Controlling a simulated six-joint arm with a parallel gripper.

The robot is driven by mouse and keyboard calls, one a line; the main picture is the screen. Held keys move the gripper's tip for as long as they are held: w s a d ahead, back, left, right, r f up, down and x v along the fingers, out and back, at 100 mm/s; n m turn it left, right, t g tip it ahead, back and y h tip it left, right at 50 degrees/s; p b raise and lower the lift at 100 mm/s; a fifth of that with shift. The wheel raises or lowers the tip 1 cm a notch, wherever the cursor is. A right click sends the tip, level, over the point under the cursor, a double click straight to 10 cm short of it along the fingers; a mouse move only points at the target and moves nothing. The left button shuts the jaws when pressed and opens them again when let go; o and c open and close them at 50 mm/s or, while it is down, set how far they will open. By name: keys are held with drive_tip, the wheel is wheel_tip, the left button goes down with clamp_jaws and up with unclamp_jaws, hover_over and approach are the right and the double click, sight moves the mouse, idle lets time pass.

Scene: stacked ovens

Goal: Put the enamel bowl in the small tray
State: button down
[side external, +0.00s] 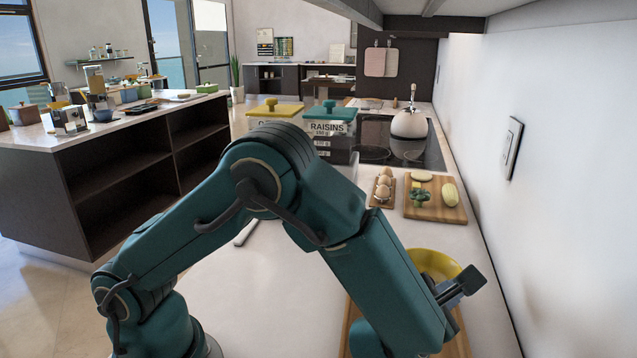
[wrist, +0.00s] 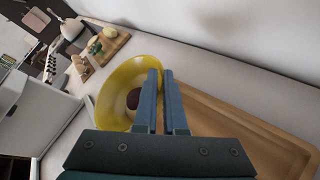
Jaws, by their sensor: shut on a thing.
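The yellow enamel bowl (side external: 432,262) is partly hidden behind my arm at the lower right of the side external view. In the wrist view the bowl (wrist: 117,82) looks tilted, and a dark brown round thing (wrist: 134,98) shows inside it. My gripper (wrist: 161,74) is shut on the bowl's right rim; it also shows in the side external view (side external: 466,281). The wooden tray (wrist: 245,128) lies to the right of the bowl in the wrist view. My arm hides much of the tray (side external: 459,342) in the side external view. I cannot tell the gap between bowl and tray.
A chopping board (side external: 412,211) with vegetables and an egg holder (side external: 382,188) with eggs stand farther back on the counter. Behind are a kettle (side external: 409,124) and lidded canisters (side external: 328,127). The white wall (side external: 560,200) bounds the right side.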

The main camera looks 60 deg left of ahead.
drive_tip(key=shift+d+f, duration=0.15)
drive_tip(key=shift+d, duration=0.05)
drive_tip(key=shift+f, duration=1.95)
drive_tip(key=shift+f, duration=0.1)
drive_tip(key=c, duration=1)
unclamp_jaws()
